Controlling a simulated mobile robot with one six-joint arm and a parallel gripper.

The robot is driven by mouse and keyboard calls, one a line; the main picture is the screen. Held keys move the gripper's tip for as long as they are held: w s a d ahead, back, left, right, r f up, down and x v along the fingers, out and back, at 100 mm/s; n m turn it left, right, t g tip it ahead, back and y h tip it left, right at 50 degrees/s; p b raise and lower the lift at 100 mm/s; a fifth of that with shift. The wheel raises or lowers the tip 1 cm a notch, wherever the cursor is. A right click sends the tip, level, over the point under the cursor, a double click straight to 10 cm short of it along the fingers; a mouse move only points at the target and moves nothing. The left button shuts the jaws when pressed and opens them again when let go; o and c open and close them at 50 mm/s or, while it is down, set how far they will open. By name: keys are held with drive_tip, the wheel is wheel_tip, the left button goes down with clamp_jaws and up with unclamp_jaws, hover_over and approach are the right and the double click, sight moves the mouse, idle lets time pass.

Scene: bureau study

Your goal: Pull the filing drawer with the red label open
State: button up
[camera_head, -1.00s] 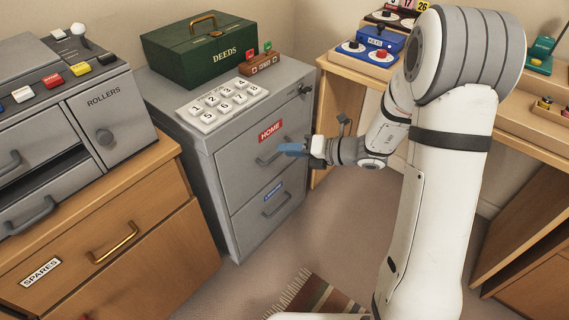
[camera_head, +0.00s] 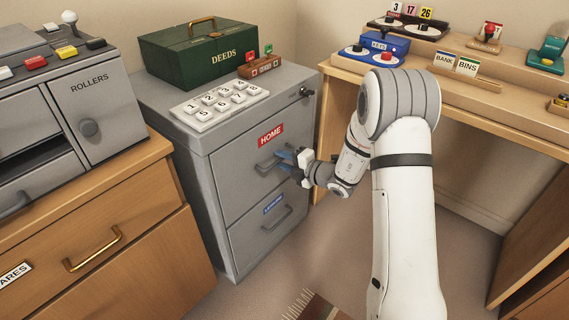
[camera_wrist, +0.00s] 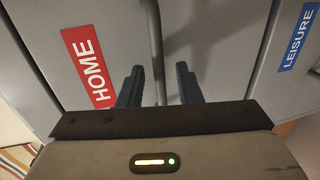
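The grey filing cabinet has an upper drawer (camera_head: 240,190) with a red HOME label (camera_head: 270,135) and a grey bar handle (camera_head: 268,163). This drawer looks shut, flush with the cabinet front. My gripper (camera_head: 284,160) is at the right part of that handle. In the wrist view my gripper (camera_wrist: 160,88) is open, its two dark fingers on either side of the handle bar (camera_wrist: 155,45), with gaps showing on both sides. I cannot tell how deep the bar sits between them. The red label (camera_wrist: 88,66) shows left of the fingers.
The lower drawer has a blue LEISURE label (camera_head: 273,203) and its own handle (camera_head: 277,218). A number keypad (camera_head: 219,105) and green DEEDS box (camera_head: 205,52) stand on top. A wooden desk (camera_head: 345,92) is close on the right.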

clamp_jaws()
idle(0.3)
idle(0.4)
